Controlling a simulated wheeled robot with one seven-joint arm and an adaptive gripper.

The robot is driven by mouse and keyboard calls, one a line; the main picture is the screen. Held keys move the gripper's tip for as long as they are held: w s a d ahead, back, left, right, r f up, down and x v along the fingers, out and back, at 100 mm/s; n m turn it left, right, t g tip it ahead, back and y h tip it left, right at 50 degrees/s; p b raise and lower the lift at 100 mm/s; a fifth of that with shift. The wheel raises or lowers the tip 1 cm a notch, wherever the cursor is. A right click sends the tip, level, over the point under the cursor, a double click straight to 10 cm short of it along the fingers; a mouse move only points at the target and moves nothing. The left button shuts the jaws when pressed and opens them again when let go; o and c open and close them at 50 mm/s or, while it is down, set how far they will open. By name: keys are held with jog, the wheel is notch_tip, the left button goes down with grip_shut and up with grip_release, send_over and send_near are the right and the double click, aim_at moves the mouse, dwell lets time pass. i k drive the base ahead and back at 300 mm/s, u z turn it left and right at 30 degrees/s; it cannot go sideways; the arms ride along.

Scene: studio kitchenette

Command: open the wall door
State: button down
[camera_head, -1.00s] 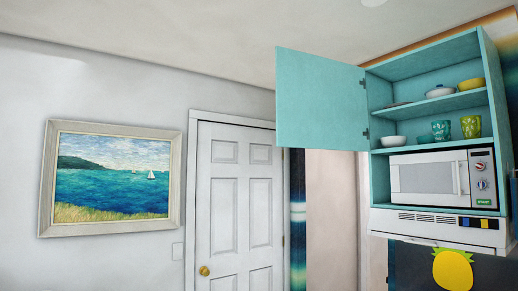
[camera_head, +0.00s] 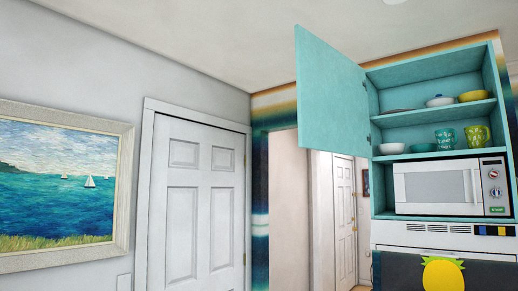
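The teal wall cabinet (camera_head: 380,180) hangs at the right in the head view. Its teal door (camera_head: 331,95) stands open, swung out to the left on hinges along the cabinet's left side. The shelves inside are exposed. A white panelled room door (camera_head: 197,215) in the left wall is closed in its frame; its lower part is cut off and no knob shows. My gripper is not in view.
A microwave (camera_head: 436,187) sits in the cabinet below shelves with bowls and green-patterned cups (camera_head: 476,136). A white hood (camera_head: 440,236) is underneath. A framed seascape (camera_head: 60,190) hangs at left. An opening shows another white door (camera_head: 344,215) farther back.

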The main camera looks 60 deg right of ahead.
aim_at(332, 112)
jog(key=i, duration=0.65)
jog(key=z, duration=1.7)
